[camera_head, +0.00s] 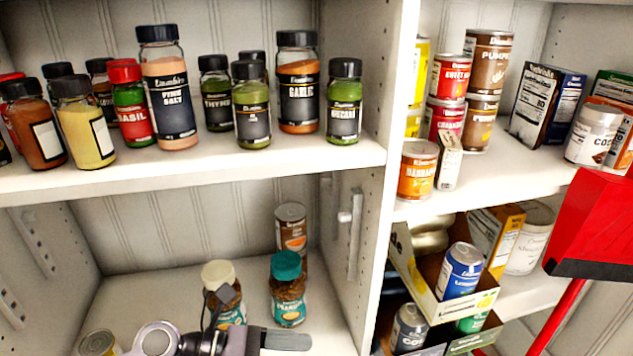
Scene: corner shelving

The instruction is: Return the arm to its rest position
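Part of my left arm shows at the bottom edge, low in front of the lower left shelf. Its gripper (285,340) is seen as dark and grey parts pointing right, partly cut off by the frame, so its opening cannot be made out. No object is seen held in the visible part. A dark part of it overlaps a white-capped jar (220,272); whether they touch cannot be told. A teal-capped jar (288,292) stands just beyond the gripper to the right. My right gripper is not in view.
Spice jars (168,95) line the upper left shelf (250,165). A brown can (291,228) and a can top (98,343) are below. Cans and boxes fill the right shelves, with a carton (425,285) of cans lower down. A red dustpan-like tool (600,220) is at far right.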

